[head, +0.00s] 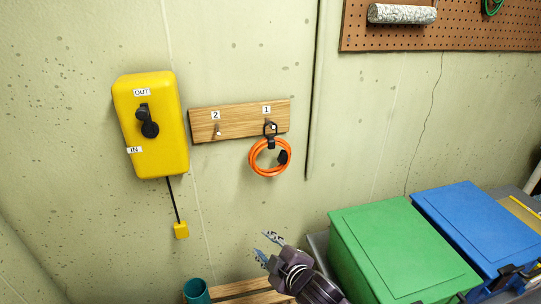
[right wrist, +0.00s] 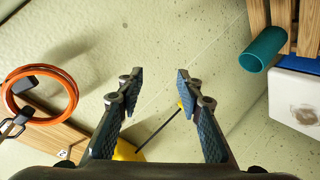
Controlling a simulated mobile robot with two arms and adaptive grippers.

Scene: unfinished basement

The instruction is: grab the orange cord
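The orange cord (head: 268,174) is a round coil with a black plug and a black strap. It hangs from the hook under label 1 on the wooden board (head: 240,121) on the wall. In the right wrist view the cord (right wrist: 73,92) is at the left, outside the fingers. My right gripper (head: 267,246) is below the coil in the head view, apart from it. In the right wrist view my right gripper (right wrist: 157,85) is open, with nothing between its fingers. My left gripper is not in view.
A yellow box (head: 165,110) marked OUT and IN is left of the board, with a black cable hanging below. Green (head: 395,240) and blue (head: 480,220) bins stand at the lower right. A teal cup (head: 197,291) is at the bottom. The wall below the coil is clear.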

